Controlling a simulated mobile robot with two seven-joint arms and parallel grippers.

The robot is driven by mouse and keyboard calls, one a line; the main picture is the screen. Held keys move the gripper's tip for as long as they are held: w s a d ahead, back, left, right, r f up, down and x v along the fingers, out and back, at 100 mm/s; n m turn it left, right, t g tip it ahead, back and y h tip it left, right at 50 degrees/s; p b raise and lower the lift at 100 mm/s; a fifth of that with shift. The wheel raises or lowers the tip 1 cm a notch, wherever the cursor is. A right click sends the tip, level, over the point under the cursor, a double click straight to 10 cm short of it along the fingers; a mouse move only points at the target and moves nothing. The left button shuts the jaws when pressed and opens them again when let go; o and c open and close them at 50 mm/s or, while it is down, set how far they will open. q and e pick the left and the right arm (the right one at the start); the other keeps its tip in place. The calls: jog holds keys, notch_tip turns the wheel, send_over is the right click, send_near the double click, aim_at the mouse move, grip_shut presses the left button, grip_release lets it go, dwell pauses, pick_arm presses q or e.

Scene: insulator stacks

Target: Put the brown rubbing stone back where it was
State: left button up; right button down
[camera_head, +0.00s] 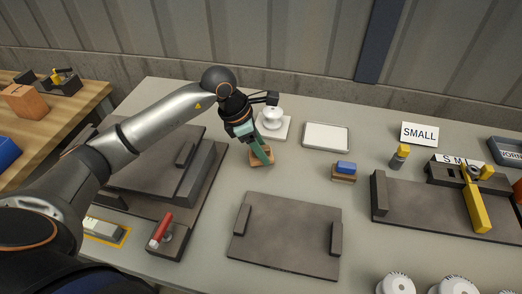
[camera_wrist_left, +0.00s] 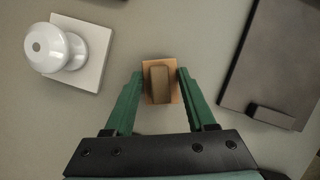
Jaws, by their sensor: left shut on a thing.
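The brown rubbing stone (camera_wrist_left: 159,86) is a small brown block between my left gripper's green fingers in the left wrist view. My left gripper (camera_head: 261,157) is shut on it and points down. Under the stone is a tan wooden rest (camera_wrist_left: 147,66), which also shows in the head view (camera_head: 256,162). The stone lines up roughly over the rest; I cannot tell whether it touches it. In the head view the fingers largely hide the stone. My right gripper is not in view.
A white insulator on a square plate (camera_head: 272,119) stands close behind the gripper. A blue block (camera_head: 346,167) on a similar wooden rest is to the right. A dark fixture plate (camera_head: 285,235) lies in front. A white tray (camera_head: 326,137) is at the back.

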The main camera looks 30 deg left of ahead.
pick_arm(q)
jog(key=shift+f, duration=0.9)
jog(key=o, duration=1.2)
jog(key=shift+r, duration=0.25)
jog(key=v, duration=1.1)
jog(key=shift+r, duration=0.4)
jog(key=shift+s+a, duration=0.1)
